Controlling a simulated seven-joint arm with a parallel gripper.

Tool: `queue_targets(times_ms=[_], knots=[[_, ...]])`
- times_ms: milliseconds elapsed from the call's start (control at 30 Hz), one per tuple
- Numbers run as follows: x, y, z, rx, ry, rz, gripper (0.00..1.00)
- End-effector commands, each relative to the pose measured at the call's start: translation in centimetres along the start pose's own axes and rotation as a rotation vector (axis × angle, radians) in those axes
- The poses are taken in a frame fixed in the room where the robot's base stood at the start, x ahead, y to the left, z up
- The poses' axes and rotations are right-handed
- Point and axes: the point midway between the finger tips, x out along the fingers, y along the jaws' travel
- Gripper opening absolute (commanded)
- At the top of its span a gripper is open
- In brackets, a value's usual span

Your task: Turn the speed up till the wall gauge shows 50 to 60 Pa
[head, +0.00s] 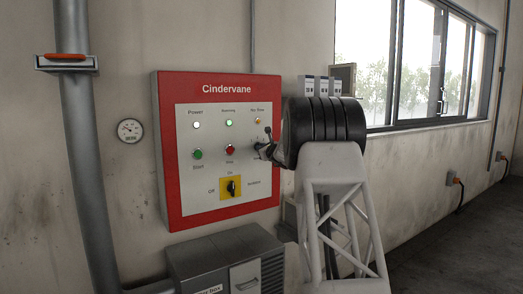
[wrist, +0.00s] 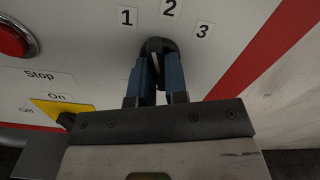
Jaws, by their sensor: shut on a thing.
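A red-framed control panel (head: 161,150) headed "Cindervane" hangs on the wall. In the wrist view my gripper (wrist: 160,72) is shut on a black speed knob (wrist: 157,45), one blue finger on each side. Labels 1, 2 and 3 arc above the knob; the setting its mark points to is not clear. In the head view my gripper (head: 265,149) is at the panel's right side, and my arm hides part of the knob area. The round wall gauge (head: 130,130) hangs left of the panel; its needle is too small to read.
A green Start button (head: 198,154), a red Stop button (head: 230,149) and a yellow-backed rotary switch (head: 232,187) are left of and below the knob. A grey box (head: 220,262) stands below the panel. A large pipe (head: 80,150) runs down at left.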

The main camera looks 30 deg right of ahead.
Motion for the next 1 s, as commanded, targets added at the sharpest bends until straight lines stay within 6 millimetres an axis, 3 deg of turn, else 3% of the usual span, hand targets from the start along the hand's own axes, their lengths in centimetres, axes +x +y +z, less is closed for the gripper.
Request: queue_targets(times_ms=[500, 1000], knots=[[0.02, 0.08, -0.07, 0.331, 0.001, 0.0, 0.0], [0.02, 0.08, -0.06, 0.367, 0.001, 0.0, 0.0]])
